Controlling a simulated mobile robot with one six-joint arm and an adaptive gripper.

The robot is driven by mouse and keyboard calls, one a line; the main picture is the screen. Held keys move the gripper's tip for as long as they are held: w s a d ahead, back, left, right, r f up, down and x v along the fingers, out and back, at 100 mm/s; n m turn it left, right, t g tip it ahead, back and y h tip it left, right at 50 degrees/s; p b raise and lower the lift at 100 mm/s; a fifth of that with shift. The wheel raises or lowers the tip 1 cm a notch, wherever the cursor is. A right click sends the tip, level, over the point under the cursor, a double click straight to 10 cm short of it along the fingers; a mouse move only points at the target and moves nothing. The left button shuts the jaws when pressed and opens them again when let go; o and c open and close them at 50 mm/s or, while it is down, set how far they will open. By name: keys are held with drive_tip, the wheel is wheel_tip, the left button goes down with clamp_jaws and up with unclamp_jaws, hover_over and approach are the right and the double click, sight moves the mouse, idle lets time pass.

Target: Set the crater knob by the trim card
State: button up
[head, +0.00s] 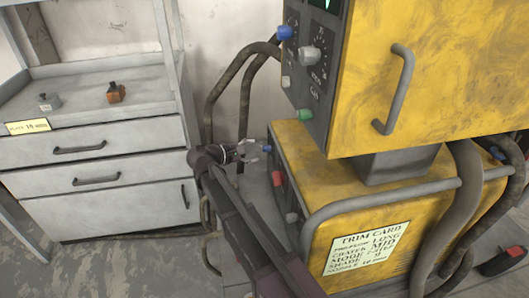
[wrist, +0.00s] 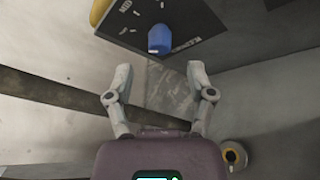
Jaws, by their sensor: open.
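The trim card (head: 365,250) is on the yellow lower box; I read PROGRAM LONG and CRATER MID, with the lower lines harder to read. My gripper (head: 254,150) is open and empty beside that box, near a small blue knob (head: 267,148). In the wrist view, my open gripper (wrist: 160,80) is below a blue knob (wrist: 160,38) on a dark panel marked MID, with no finger touching it. The upper panel has a blue knob (head: 285,33), a grey dial (head: 309,55) and a green knob (head: 305,114). I cannot read which is the crater knob.
A grey rail (head: 380,196) and thick hoses (head: 466,200) surround the machine. A grey drawer cabinet (head: 110,190) stands left, with two small items on top.

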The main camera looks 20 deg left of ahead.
sight(264, 148)
drive_tip(key=shift+b+x, duration=0.55)
drive_tip(key=shift+x, duration=2.1)
drive_tip(key=shift+c, duration=0.2)
